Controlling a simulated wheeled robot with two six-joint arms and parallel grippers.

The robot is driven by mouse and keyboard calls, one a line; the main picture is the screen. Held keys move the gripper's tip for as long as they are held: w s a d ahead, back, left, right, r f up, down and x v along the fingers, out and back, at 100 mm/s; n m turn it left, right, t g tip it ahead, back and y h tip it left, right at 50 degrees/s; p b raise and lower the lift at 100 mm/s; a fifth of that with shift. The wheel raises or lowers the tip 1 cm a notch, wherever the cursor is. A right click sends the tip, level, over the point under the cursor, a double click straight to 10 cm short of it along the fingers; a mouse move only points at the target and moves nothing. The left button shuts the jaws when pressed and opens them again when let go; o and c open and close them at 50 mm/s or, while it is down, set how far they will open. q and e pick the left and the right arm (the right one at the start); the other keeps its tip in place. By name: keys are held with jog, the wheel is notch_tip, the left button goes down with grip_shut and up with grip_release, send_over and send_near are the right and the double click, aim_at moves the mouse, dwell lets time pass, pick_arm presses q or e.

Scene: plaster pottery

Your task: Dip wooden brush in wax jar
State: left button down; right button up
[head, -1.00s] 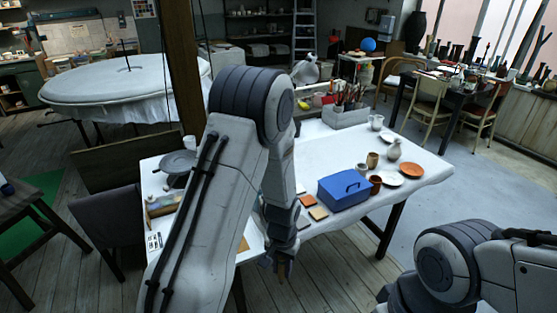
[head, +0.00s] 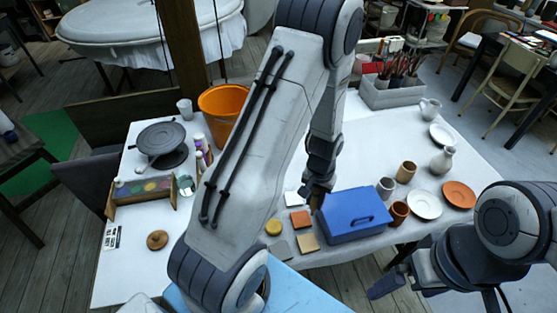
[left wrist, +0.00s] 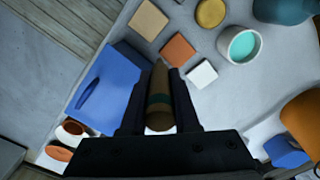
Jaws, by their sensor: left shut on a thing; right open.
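My left gripper (head: 316,190) is over the white table, beside the blue box. In the left wrist view it is shut on the wooden brush (left wrist: 160,92), a brown stick with a darker greenish band. The brush's bristles cannot be made out. A white jar with turquoise contents (left wrist: 240,45) stands up and to the right of the brush in the left wrist view, apart from it. I cannot tell if this is the wax jar; my left arm hides that area in the head view. My right gripper (head: 386,284) is open and empty, off the table's front edge.
The blue box (head: 352,214) is close to my left gripper. Several square tiles (head: 300,219) and a yellow round piece (head: 273,228) lie near it. Cups, plates and a jug (head: 442,160) stand at the right. An orange bucket (head: 223,108) stands behind. The table's back middle is clear.

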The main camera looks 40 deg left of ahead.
pick_arm(q)
jog(key=s+a+r+n+p, duration=0.2)
jog(key=a+n+p, duration=0.4)
jog(key=a+n, duration=0.9)
pick_arm(e)
notch_tip(320, 180, up, 7)
pick_arm(q)
notch_tip(320, 180, down, 8)
jog(key=m+b, duration=0.1)
jog(key=b, duration=0.4)
jog(key=shift+a+r+b, duration=0.15)
jog(key=shift+a+b, duration=0.25)
jog(key=shift+a, duration=0.05)
pick_arm(e)
notch_tip(320, 180, down, 6)
jog(key=shift+w, duration=0.2)
pick_arm(q)
jog(key=shift+r, duration=0.15)
pick_arm(e)
jog(key=shift+r, duration=0.15)
pick_arm(q)
notch_tip(320, 180, up, 7)
jog(key=p, duration=0.6)
jog(key=shift+r, duration=0.15)
pick_arm(e)
notch_tip(320, 180, up, 6)
jog(key=shift+f, duration=0.15)
